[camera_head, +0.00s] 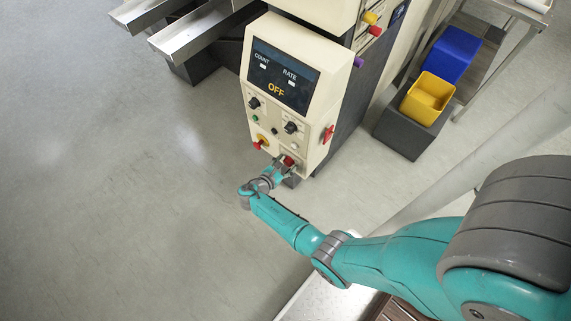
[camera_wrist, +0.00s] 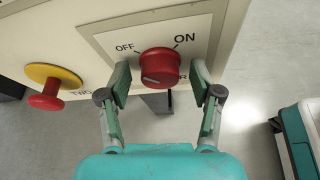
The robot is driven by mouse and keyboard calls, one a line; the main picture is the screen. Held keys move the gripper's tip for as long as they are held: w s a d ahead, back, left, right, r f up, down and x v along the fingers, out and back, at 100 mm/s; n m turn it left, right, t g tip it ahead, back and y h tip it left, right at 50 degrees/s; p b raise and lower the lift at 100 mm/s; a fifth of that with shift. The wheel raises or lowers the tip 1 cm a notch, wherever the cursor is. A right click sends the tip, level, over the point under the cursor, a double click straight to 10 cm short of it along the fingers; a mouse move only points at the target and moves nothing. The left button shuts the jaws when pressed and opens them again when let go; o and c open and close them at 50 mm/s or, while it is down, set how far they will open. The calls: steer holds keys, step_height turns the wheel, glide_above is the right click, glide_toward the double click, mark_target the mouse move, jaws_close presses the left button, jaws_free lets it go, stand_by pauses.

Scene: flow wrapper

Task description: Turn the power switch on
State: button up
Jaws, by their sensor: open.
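The power switch is a red round knob (camera_wrist: 160,66) on the cream front panel, between the printed words OFF and ON in the wrist view. A pale mark on the knob sits at its lower left side. My gripper (camera_wrist: 160,76) is open, with one finger on each side of the knob; I cannot tell whether either finger touches it. In the head view, my gripper (camera_head: 281,169) is at the lower edge of the machine's panel, at the red knob (camera_head: 289,160), partly covering it. The display (camera_head: 282,76) above reads OFF.
A red mushroom button on a yellow base (camera_wrist: 52,86) sits left of the knob. Two black dials (camera_head: 291,127) and a red side switch (camera_head: 328,134) are higher up. Yellow (camera_head: 427,98) and blue (camera_head: 453,55) bins stand at right. The floor at left is clear.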

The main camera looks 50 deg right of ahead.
steer(key=c, duration=1.1)
steer(key=shift+c, duration=0.2)
steer(key=m+t, duration=0.2)
steer(key=m, duration=0.1)
steer(key=shift+s+f, duration=0.15)
steer(key=shift+s, duration=0.1)
steer(key=m+t, duration=0.2)
steer(key=m, duration=0.1)
steer(key=shift+s+f+h, duration=0.1)
steer(key=shift+h, duration=0.3)
steer(key=m, duration=0.2)
steer(key=m+t+h, duration=0.1)
steer(key=m, duration=0.1)
steer(key=shift+f+t, duration=0.2)
steer(key=shift+t, duration=0.1)
steer(key=shift+f+m+t+h, duration=0.15)
steer(key=shift+m+h, duration=0.25)
steer(key=shift+m, duration=0.5)
steer(key=shift+m+t+h, duration=0.15)
steer(key=shift+m+h, duration=0.25)
steer(key=shift+m, duration=0.5)
steer(key=shift+s+m, duration=0.1)
steer(key=shift+m, duration=0.2)
